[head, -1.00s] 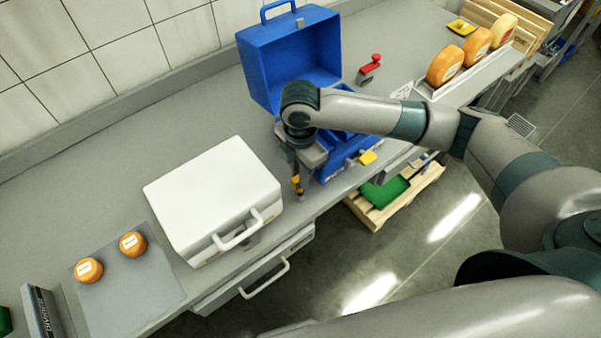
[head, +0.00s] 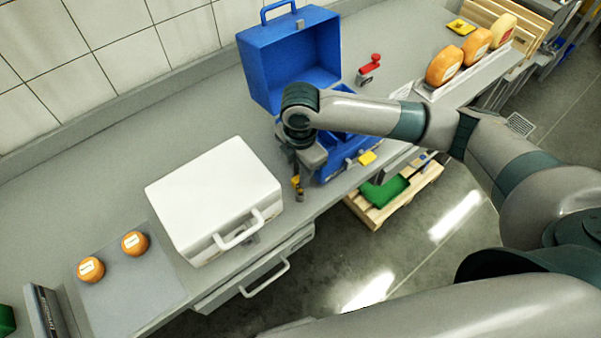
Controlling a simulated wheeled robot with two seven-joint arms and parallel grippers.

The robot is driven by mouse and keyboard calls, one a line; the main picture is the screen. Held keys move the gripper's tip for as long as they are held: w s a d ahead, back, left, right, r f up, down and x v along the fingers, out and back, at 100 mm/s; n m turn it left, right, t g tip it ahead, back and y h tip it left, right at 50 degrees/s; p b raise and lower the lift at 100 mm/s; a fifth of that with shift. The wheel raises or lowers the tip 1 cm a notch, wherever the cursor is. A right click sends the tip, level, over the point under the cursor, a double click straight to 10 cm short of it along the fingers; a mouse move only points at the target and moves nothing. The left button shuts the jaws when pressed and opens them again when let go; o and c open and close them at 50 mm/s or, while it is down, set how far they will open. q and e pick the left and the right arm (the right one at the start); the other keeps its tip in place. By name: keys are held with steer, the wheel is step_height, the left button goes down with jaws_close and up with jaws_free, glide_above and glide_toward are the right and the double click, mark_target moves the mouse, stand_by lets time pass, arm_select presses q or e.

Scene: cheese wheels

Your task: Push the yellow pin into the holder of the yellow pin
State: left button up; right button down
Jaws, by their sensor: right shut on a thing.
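My right gripper (head: 298,188) points down near the bench's front edge, between the white case and the open blue case. It is shut on a small yellow thing (head: 296,181), which looks like the yellow pin; the fingers cover most of it. I cannot make out the pin's holder; it may be hidden by the gripper and wrist. My left gripper is not in view.
The closed white case (head: 212,195) stands close left of the gripper. Two small orange cheeses (head: 134,243) sit on a grey mat (head: 140,293). A red clamp-like item (head: 369,68) and larger cheese wheels (head: 445,65) are at the back right. The bench (head: 110,190) behind the white case is clear.

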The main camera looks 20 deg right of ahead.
steer(key=shift+p, duration=0.65)
stand_by(1.0)
steer(key=shift+f+b, duration=0.65)
steer(key=shift+f, duration=1.4)
stand_by(0.3)
steer(key=c, duration=1.6)
jaws_free()
steer(key=shift+r, duration=0.15)
steer(key=shift+r+b, duration=0.3)
steer(key=shift+r, duration=0.25)
steer(key=shift+r+b, duration=2.2)
steer(key=shift+r, duration=5.8)
